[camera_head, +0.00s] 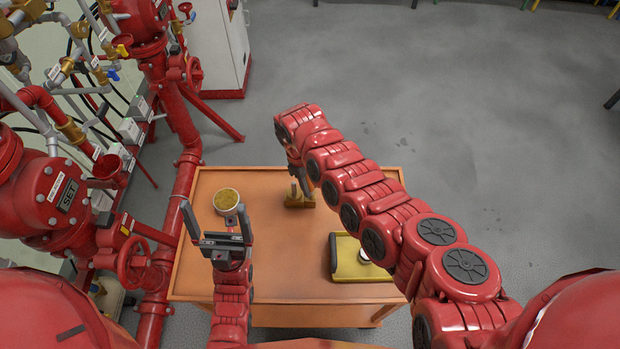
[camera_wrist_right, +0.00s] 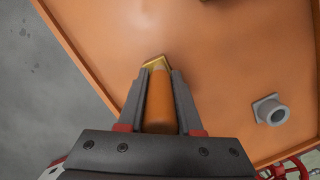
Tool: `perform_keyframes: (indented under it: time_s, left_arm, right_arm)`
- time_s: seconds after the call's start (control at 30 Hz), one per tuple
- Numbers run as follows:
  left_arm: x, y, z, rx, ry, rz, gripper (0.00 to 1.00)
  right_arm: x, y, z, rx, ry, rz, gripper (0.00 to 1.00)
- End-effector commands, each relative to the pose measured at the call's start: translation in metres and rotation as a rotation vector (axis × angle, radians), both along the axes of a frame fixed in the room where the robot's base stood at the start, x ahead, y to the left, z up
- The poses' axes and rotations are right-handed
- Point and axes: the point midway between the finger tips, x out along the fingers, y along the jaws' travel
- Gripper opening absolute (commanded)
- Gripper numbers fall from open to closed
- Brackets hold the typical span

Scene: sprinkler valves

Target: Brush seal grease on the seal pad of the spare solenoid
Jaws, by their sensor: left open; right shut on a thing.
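My right gripper (camera_head: 295,178) is above the far middle of the orange cart, partly hidden by its own arm. A tan block (camera_head: 299,202) is right below the gripper. I cannot tell if the handle is still in it. A pale round cup of yellowish grease (camera_head: 227,199) stands at the cart's left. My left gripper (camera_head: 214,228) is open and empty close by. A yellow tray (camera_head: 347,268) holds a whitish round part (camera_head: 364,256), possibly the spare solenoid, partly hidden by my right arm.
The orange cart top (camera_head: 285,265) is bare between the cup and the yellow tray. Red pipes and a valve handwheel (camera_head: 133,262) stand close along the cart's left side. Open grey floor (camera_head: 430,110) lies beyond and to the right.

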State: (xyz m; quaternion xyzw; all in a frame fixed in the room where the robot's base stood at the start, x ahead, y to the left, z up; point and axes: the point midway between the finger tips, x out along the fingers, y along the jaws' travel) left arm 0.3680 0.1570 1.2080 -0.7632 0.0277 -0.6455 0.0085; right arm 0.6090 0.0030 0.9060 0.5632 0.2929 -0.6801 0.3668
Motion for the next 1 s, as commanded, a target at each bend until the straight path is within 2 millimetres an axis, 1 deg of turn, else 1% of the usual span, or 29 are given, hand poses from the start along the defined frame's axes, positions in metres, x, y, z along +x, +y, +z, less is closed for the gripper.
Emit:
perform_keyframes:
  time_s: [0.03,0.1,0.47,1.0]
  left_arm:
    - [0.0,0.0,0.006,0.0,0.0,0.0,1.0]
    - [0.0,0.0,0.008,0.0,0.0,0.0,1.0]
    - [0.0,0.0,0.005,0.0,0.0,0.0,1.0]
    - [0.0,0.0,-0.03,0.0,0.0,0.0,1.0]
  right_arm:
    - [-0.003,0.0,0.002,0.0,0.004,-0.001,0.0]
    - [-0.004,0.0,0.001,-0.001,0.003,0.0,0.0]
    - [-0.003,0.0,-0.001,-0.001,0.001,0.0,0.0]
    - [0.011,-0.001,-0.003,-0.002,0.001,0.0,0.0]
